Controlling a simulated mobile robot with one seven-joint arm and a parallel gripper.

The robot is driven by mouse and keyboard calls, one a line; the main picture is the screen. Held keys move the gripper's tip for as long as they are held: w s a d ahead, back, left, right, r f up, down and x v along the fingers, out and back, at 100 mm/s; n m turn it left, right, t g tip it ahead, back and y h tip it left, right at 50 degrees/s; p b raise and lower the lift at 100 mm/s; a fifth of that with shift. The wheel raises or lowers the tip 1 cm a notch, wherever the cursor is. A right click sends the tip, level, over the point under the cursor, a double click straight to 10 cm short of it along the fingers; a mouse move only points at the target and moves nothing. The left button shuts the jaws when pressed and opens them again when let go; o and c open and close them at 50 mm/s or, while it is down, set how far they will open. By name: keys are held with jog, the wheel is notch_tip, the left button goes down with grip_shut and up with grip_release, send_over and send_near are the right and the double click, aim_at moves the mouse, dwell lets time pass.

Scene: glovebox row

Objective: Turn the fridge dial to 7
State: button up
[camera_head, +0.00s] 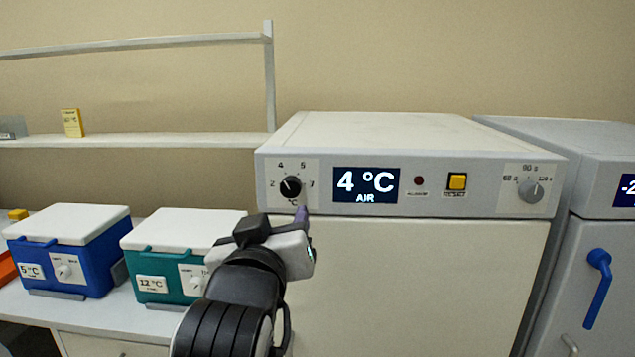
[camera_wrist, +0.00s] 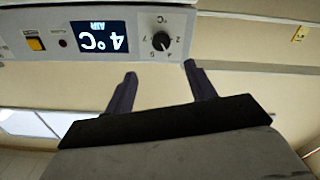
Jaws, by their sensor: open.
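The fridge dial (camera_head: 290,187) is a black round knob on the left of the white fridge's front panel, with 2, 4, 5 and 7 printed around it. Its white mark seems to point up and left, near 4. The fridge display (camera_head: 366,186) reads 4 °C AIR. My gripper (camera_head: 302,214) is just below and in front of the dial, apart from it. In the wrist view, which is upside down, the dial (camera_wrist: 161,41) lies beyond the two open, empty fingertips (camera_wrist: 160,69), roughly centred between them.
A yellow button (camera_head: 457,181) and a grey timer knob (camera_head: 530,191) are on the same panel. A blue box (camera_head: 95,262) and a teal box (camera_head: 207,232) stand on the left counter. A second unit with a blue handle (camera_head: 599,285) stands at right.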

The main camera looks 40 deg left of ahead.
aim_at(290, 189)
jog(key=p+x, duration=0.3)
jog(key=x, duration=0.9)
jog(key=shift+s+a+r+p, duration=0.1)
jog(key=shift+a+r+p, duration=0.1)
jog(key=shift+p, duration=0.1)
jog(key=shift+w+a+f, duration=0.2)
jog(key=shift+w+a, duration=0.15)
jog(key=shift+w, duration=0.25)
jog(key=shift+c, duration=0.4)
jog(key=c, duration=0.9)
